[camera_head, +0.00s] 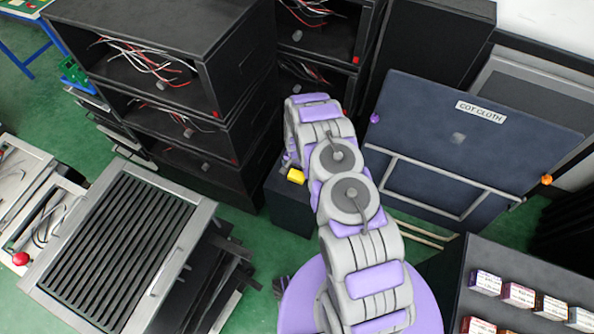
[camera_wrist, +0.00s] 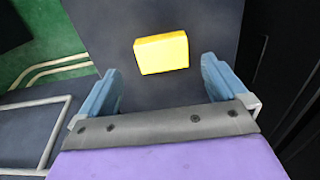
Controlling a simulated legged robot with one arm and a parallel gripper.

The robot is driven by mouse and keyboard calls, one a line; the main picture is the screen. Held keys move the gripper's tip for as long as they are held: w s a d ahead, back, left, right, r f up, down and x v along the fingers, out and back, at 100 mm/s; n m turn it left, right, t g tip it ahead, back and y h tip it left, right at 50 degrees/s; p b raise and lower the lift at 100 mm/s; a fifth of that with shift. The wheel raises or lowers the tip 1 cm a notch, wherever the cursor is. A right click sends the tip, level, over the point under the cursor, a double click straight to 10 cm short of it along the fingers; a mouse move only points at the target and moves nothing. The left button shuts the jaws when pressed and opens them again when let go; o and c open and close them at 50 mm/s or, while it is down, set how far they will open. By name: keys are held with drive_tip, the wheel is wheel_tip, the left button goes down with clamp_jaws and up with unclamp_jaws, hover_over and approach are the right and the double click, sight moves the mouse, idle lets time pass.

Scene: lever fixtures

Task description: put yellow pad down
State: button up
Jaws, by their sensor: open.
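The yellow pad (camera_wrist: 162,54) is a small block on a dark flat surface (camera_wrist: 180,98) in the wrist view. It lies just beyond and between my open fingers, with a gap to each finger. My gripper (camera_wrist: 160,84) is open and empty, its two blue fingers spread wide. In the head view the yellow pad (camera_head: 296,176) shows at the left edge of my arm, on or against a dark box (camera_head: 287,205). My arm hides most of the gripper there, and whether the pad touches any part of it cannot be told from that view.
Black shelving with loose wires (camera_head: 150,65) stands behind on the left. A slatted grey unit (camera_head: 120,250) is at lower left. Small boxes (camera_head: 519,294) sit on a black shelf at lower right.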

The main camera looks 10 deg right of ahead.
wheel_tip(320, 180, up, 13)
drive_tip(key=p, duration=0.2)
wheel_tip(320, 180, up, 6)
hover_over(298, 175)
drive_tip(key=s+r+n, duration=0.1)
drive_tip(key=s+r, duration=0.4)
drive_tip(key=r, duration=0.4)
drive_tip(key=s+a+r+n, duration=0.1)
drive_tip(key=s+r+n, duration=0.1)
drive_tip(key=s+r, duration=0.45)
drive_tip(key=s+r+n, duration=0.1)
drive_tip(key=s+r, duration=0.2)
drive_tip(key=r, duration=0.7)
drive_tip(key=s+r+n, duration=0.1)
drive_tip(key=s+r, duration=0.3)
drive_tip(key=s, duration=0.5)
drive_tip(key=s+r+n+g, duration=0.1)
drive_tip(key=s+r, duration=0.2)
drive_tip(key=s, duration=0.6)
drive_tip(key=s+r+n, duration=0.1)
drive_tip(key=s+r, duration=0.3)
drive_tip(key=s, duration=0.5)
drive_tip(key=shift+s+d+r+g, duration=0.2)
drive_tip(key=shift+d+r+g, duration=0.1)
drive_tip(key=shift+d+g, duration=0.15)
drive_tip(key=shift+w, duration=0.15)
